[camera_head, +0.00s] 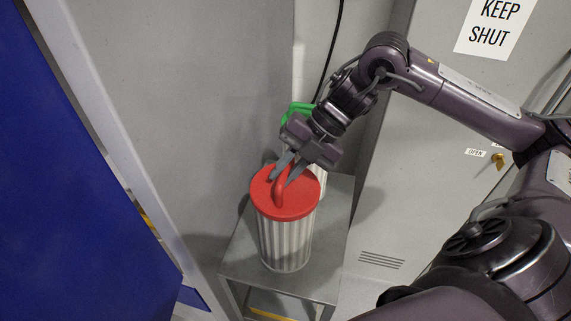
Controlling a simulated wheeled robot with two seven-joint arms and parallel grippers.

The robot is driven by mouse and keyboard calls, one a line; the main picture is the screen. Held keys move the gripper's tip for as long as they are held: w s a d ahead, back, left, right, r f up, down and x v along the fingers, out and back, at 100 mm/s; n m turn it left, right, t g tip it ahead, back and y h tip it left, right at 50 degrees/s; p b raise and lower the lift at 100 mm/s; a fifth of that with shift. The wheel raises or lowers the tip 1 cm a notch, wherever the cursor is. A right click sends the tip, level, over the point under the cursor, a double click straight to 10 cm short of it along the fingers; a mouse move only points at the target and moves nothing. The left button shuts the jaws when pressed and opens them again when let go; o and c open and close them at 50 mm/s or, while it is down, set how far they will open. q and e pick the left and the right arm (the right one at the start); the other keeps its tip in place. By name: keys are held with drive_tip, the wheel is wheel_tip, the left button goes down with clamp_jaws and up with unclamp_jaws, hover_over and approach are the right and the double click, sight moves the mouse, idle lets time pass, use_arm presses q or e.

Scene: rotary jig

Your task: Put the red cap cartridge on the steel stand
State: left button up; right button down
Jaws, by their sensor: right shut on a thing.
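The red cap cartridge (286,237) is a ribbed white cylinder with a red lid and a red loop handle on top. It is upright on, or just over, the steel stand (240,262); I cannot tell whether its base touches. My right gripper (286,176) is shut on the red handle from above. The stand is a small grey metal table with legs. My left gripper is not in view.
A second cartridge with a green handle (297,110) is behind, mostly hidden by my right gripper. A grey cabinet with a "KEEP SHUT" sign (495,24) stands to the right. A blue panel (70,190) fills the left. A black cable (332,45) hangs behind.

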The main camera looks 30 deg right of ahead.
drive_tip(key=c, duration=1.4)
unclamp_jaws()
drive_tip(key=shift+s, duration=0.1)
drive_tip(key=shift+r, duration=0.1)
drive_tip(key=b+v, duration=0.1)
drive_tip(key=v, duration=1.1)
drive_tip(key=shift+p, duration=0.35)
